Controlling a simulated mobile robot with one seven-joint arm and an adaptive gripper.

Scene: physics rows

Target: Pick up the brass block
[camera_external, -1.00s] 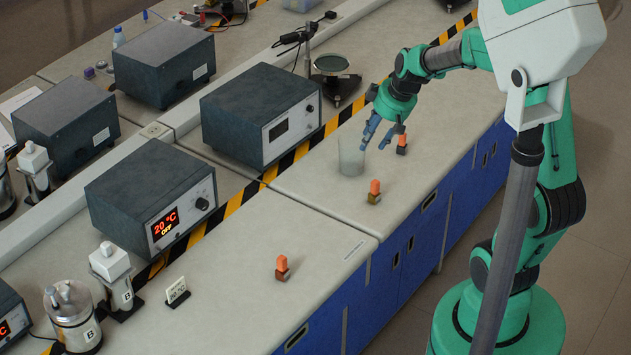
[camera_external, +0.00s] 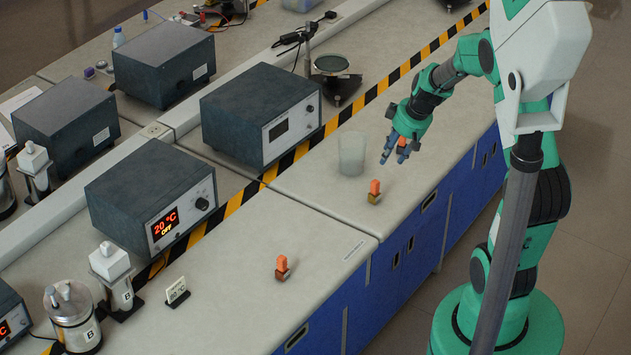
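The block with a yellowish, brass-like base (camera_external: 374,198) and an orange top stands upright on the bench near its front edge, below the glass beaker in the picture. My gripper (camera_external: 396,157) is above the bench, up and to the right of this block and apart from it. Its blue fingers are spread and point down. Another orange-topped block (camera_external: 401,144) shows partly between the fingers; its base is mostly hidden, and I cannot tell if the fingers touch it.
A clear beaker (camera_external: 351,154) stands close to the left of my gripper. A third orange-topped block with a brown base (camera_external: 282,274) stands on the nearer bench section. A grey instrument box (camera_external: 262,115) stands behind the striped tape. The bench between the blocks is clear.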

